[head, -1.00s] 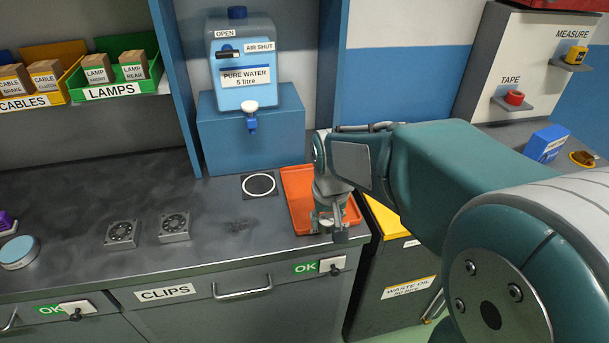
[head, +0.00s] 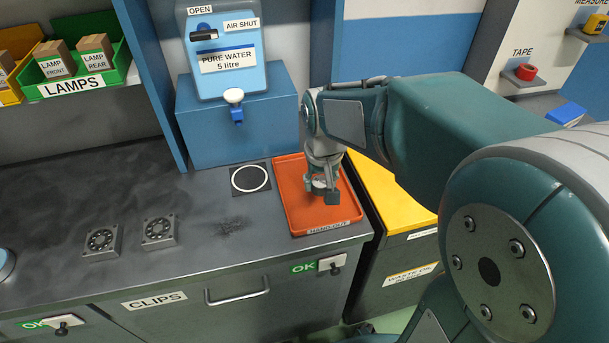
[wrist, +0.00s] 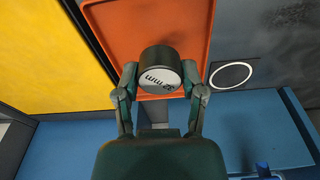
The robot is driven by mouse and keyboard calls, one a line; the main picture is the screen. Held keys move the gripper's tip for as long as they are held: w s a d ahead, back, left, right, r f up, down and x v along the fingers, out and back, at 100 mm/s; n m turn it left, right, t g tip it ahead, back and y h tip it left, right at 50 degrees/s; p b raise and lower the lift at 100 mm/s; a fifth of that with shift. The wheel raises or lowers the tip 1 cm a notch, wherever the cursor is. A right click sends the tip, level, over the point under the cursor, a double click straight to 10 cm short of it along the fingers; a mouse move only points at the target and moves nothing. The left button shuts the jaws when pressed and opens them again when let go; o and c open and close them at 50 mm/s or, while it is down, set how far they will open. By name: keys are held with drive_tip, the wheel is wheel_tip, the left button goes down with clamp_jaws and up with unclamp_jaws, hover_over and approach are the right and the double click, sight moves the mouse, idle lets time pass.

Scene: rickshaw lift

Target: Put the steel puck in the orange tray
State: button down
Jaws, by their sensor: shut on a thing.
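The steel puck (wrist: 159,72) is a short grey cylinder with a pale face marked in mm. My gripper (wrist: 160,88) is shut on it, one finger on each side, in the wrist view. The orange tray (head: 291,195) lies at the right end of the grey bench. In the head view my gripper (head: 322,190) points down over the tray, with the puck mostly hidden between the fingers. The tray also fills the background behind the puck in the wrist view (wrist: 200,30). I cannot tell whether the puck touches the tray floor.
A blue stand with a water container (head: 226,60) rises behind the tray. A white ring on a black square (head: 250,178) lies left of the tray. Two grey square fittings (head: 160,231) sit further left. A yellow-topped waste oil bin (head: 385,190) stands to the right.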

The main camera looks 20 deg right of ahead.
hover_over(308, 195)
drive_tip(key=s, duration=0.1)
drive_tip(key=f, duration=0.5)
drive_tip(key=shift+s+a+f, duration=0.1)
drive_tip(key=shift+a+f, duration=0.15)
drive_tip(key=shift+f, duration=0.05)
drive_tip(key=shift+w+d+f, duration=0.1)
drive_tip(key=shift+w+f, duration=0.25)
drive_tip(key=shift+f, duration=0.05)
drive_tip(key=f, duration=0.3)
drive_tip(key=shift+w+d+f, duration=0.15)
drive_tip(key=shift+d, duration=0.05)
drive_tip(key=shift+a, duration=0.1)
drive_tip(key=shift+f, duration=0.15)
drive_tip(key=shift+c, duration=0.9)
unclamp_jaws()
drive_tip(key=shift+a, duration=0.1)
